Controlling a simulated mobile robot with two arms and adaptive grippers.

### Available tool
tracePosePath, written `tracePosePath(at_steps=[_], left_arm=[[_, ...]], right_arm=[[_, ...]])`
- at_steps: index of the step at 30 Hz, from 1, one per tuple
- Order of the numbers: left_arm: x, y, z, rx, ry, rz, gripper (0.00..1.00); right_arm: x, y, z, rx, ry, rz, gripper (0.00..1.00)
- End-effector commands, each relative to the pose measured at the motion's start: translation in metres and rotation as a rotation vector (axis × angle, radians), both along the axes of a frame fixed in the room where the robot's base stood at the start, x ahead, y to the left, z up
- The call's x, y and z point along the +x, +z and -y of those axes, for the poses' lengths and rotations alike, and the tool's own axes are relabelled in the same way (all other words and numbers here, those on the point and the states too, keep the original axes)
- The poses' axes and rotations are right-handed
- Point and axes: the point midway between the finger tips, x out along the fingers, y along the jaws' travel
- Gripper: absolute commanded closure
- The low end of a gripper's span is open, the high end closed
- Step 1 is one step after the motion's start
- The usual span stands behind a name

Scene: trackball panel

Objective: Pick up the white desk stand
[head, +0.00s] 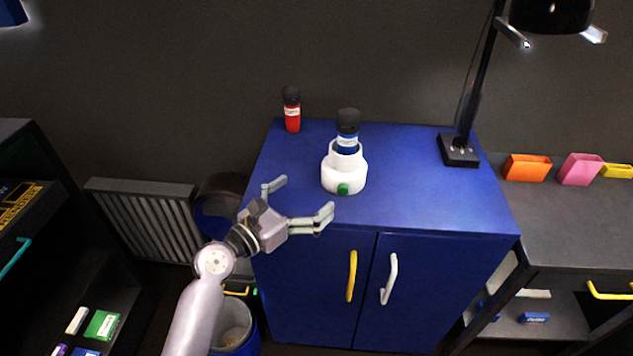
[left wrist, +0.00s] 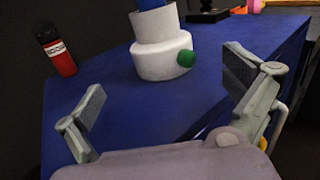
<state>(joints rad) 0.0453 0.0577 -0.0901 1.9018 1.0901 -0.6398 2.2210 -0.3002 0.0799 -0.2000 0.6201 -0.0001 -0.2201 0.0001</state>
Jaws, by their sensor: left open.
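The white desk stand (head: 341,176) stands upright on the blue cabinet top, with a green knob on its front. A dark blue bottle with a black cap (head: 347,131) sits in the top of it. The stand also shows in the left wrist view (left wrist: 162,58), ahead of the fingers and above their gap. My left gripper (head: 303,199) is open and empty near the cabinet's front left edge, in front and left of the stand and apart from it. Its two fingers show in the left wrist view (left wrist: 165,92). My right gripper is not in view.
A red bottle with a black cap (head: 292,110) stands at the cabinet's back left. A black desk lamp (head: 460,149) stands at the back right. The blue cabinet top (head: 420,200) is clear right of the stand. Yellow and white door handles stick out in front.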

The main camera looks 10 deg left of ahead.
Motion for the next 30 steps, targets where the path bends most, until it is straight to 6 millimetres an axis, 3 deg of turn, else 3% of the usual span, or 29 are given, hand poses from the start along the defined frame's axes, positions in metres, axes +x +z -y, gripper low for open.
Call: tracePosePath(at_steps=[1, 3, 7, 10, 24, 30], left_arm=[[-0.01, 0.009, -0.001, -0.001, 0.019, -0.007, 0.0], [-0.022, 0.011, -0.004, -0.001, 0.053, -0.007, 0.0], [-0.039, 0.013, -0.008, 0.0, 0.103, -0.004, 0.0], [-0.04, 0.012, -0.007, 0.0, 0.12, 0.0, 0.0], [0.042, 0.01, 0.04, 0.001, 0.12, 0.002, 0.0], [0.06, 0.009, 0.051, 0.001, 0.121, 0.0, 0.0]], right_arm=[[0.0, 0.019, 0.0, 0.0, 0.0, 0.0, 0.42], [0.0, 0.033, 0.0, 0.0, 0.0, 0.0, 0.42], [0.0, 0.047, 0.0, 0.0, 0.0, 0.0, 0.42], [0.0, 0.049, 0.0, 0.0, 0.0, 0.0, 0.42], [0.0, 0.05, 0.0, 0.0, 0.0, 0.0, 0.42], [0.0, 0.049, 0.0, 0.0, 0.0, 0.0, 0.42]])
